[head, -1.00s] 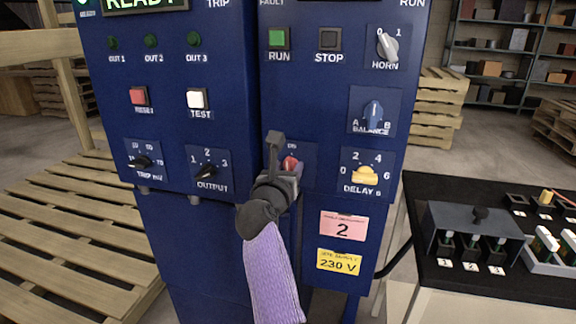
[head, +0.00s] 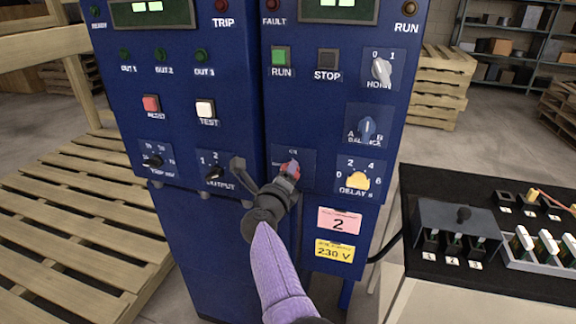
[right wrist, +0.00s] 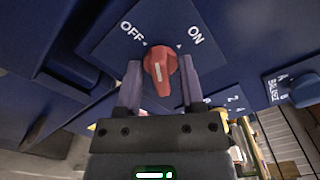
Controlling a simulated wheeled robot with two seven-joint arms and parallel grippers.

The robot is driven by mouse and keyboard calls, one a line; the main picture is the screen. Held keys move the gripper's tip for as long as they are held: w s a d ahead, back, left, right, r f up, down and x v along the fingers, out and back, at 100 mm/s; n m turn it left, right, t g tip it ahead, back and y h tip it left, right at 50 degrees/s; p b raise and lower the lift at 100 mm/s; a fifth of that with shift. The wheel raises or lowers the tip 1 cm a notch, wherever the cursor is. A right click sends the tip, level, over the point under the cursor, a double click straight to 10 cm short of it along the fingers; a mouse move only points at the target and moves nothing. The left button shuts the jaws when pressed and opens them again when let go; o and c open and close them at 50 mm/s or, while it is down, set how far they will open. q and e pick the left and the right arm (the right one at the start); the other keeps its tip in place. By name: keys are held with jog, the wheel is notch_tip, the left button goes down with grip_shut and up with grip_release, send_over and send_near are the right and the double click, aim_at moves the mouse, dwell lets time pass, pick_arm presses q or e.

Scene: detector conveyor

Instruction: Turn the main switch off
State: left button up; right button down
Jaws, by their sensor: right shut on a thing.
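The main switch is a red knob (right wrist: 160,62) on a square blue plate marked OFF and ON in the right wrist view. Its white line runs nearly upright in that view, between the two marks and a little closer to OFF. In the head view the knob (head: 291,168) shows low on the blue cabinet's right panel, partly covered by my gripper. My right gripper (right wrist: 161,82) has a finger on each side of the knob and is shut on it. In the head view my right gripper (head: 285,182) is tilted. My left gripper is not in view.
Nearby are the OUTPUT knob (head: 214,173), the yellow DELAY knob (head: 358,181) and the BALANCE knob (head: 367,129). A black-topped bench (head: 440,286) with a grey switch box (head: 455,222) stands right. Wooden pallets (head: 65,235) lie left.

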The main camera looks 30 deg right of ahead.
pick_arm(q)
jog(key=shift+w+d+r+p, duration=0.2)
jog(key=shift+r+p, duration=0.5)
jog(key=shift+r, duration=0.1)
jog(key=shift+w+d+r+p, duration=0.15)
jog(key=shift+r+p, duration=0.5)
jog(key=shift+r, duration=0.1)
pick_arm(e)
jog(key=shift+f+n, duration=0.1)
jog(key=shift+n, duration=3.1)
jog(key=c, duration=0.6)
grip_release()
pick_arm(q)
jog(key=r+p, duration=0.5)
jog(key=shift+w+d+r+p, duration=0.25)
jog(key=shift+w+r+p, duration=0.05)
jog(key=shift+p, duration=0.05)
pick_arm(e)
jog(key=v, duration=1)
jog(key=shift+w, duration=0.1)
